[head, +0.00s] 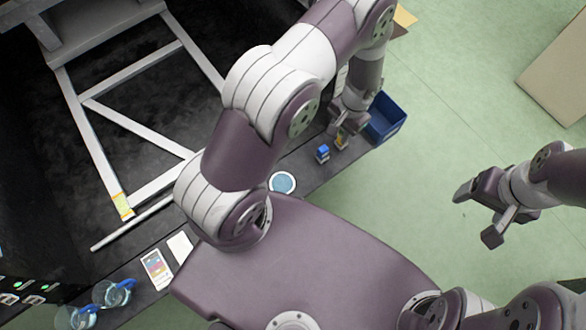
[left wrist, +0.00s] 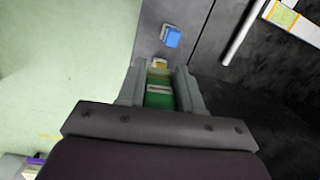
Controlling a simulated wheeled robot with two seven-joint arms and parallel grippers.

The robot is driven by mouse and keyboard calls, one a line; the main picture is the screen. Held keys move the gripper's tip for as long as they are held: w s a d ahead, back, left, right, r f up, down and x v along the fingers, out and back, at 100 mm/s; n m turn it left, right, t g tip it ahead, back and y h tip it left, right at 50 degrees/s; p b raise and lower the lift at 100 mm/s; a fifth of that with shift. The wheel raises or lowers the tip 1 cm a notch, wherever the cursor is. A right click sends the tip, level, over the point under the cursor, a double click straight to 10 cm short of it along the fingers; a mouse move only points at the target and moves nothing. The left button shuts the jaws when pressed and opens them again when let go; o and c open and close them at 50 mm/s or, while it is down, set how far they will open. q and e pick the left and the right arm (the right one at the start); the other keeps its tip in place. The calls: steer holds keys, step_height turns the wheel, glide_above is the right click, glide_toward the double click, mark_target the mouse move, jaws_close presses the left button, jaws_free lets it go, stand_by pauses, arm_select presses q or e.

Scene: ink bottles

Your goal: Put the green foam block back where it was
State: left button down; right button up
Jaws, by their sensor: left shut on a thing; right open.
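My left gripper (head: 343,138) is low over the far right end of the dark bench. In the left wrist view, a green block (left wrist: 158,101) sits between its two fingers, and the gripper is shut on it. A pale band crosses the green. In the head view the block is hidden or too small to make out. A small yellowish item (left wrist: 160,64) shows just past the fingertips; I cannot tell whether it touches the block. My right gripper (head: 481,218) is open and empty over the green floor at the right.
A blue-capped bottle (head: 322,153) stands beside my left gripper. A blue bin (head: 386,118) is at the bench's right end. A round pale-blue dish (head: 283,183), a colour card (head: 157,269) and glass vessels with blue parts (head: 113,293) are along the bench. A metal frame (head: 136,126) lies behind.

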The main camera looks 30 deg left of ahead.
arm_select(q)
step_height(320, 180, down, 6)
steer(key=s+d+r+m+g, duration=0.1)
steer(key=s+d, duration=0.1)
steer(key=d, duration=0.1)
steer(key=b, duration=0.3)
glide_above(298, 174)
steer(key=f, duration=0.7)
steer(key=shift+w+d+f, duration=0.1)
steer(key=shift+w+d, duration=0.1)
steer(key=shift+w, duration=0.1)
step_height(298, 174, down, 4)
steer(key=shift+r, duration=0.1)
arm_select(e)
steer(key=f, duration=0.5)
steer(key=shift+w+d, duration=0.1)
steer(key=shift+d, duration=0.2)
arm_select(q)
steer(key=shift+b, duration=0.35)
steer(key=c, duration=0.7)
jaws_free()
steer(key=shift+c, duration=0.2)
